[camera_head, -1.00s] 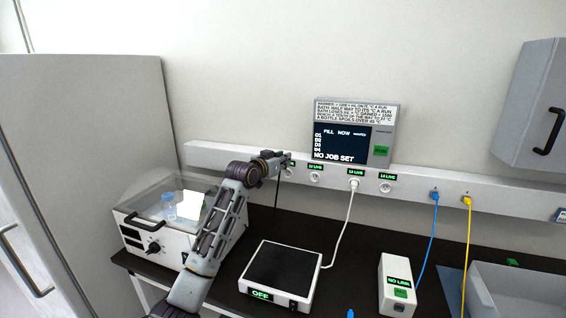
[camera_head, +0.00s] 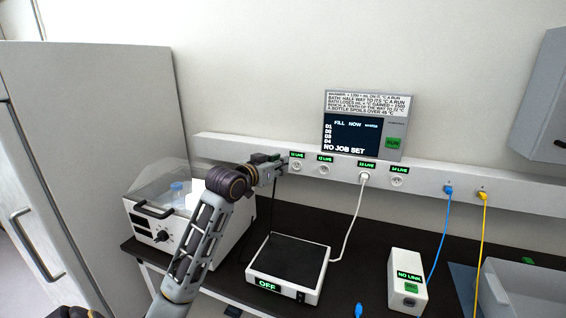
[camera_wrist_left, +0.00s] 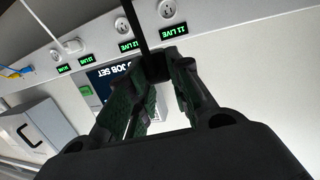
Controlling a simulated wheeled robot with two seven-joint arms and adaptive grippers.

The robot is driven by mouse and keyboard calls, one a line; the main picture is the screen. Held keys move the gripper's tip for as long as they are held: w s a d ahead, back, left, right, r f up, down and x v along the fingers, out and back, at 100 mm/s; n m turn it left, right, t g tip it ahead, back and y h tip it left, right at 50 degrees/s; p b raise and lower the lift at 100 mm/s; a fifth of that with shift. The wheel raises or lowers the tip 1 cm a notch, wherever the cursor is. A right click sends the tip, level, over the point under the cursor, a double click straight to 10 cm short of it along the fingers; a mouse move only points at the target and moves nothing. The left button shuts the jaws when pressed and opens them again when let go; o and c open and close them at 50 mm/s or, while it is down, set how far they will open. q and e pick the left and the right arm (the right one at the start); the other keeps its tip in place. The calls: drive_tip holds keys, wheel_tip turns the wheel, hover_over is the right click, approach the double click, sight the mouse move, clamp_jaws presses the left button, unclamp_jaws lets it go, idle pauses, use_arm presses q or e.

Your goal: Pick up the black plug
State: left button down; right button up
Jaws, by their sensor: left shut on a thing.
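The black plug (camera_wrist_left: 156,68) is between the fingertips of my left gripper (camera_wrist_left: 152,78) in the left wrist view, and its black cable runs up from it. In the head view my left gripper (camera_head: 270,168) is shut in front of the wall rail, just left of the socket labelled 11 LIVE (camera_head: 297,166). The plug is mostly hidden there by the fingers. The black cable (camera_head: 275,205) hangs below the gripper to the bench. The 11 LIVE socket looks empty and the plug is apart from it. My right gripper is not seen.
A white plug (camera_head: 364,177) sits in the 13 LIVE socket; its cable runs to the flat OFF device (camera_head: 290,268). A lidded bath (camera_head: 150,222) stands left behind my arm. Blue (camera_head: 447,190) and yellow (camera_head: 482,197) cables hang farther right. The 12 and 14 sockets are empty.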

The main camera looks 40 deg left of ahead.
use_arm(q)
drive_tip(key=s, duration=0.2)
drive_tip(key=s+d, duration=0.1)
drive_tip(key=s, duration=0.2)
drive_tip(key=shift+s+d+b, duration=0.15)
drive_tip(key=shift+s+b, duration=0.05)
drive_tip(key=shift+b, duration=0.2)
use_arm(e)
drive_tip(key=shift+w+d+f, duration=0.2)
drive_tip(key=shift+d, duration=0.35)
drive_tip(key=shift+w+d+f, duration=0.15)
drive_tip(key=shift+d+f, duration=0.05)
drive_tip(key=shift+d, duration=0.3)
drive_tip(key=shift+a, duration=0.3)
use_arm(q)
drive_tip(key=c, duration=2)
unclamp_jaws()
clamp_jaws()
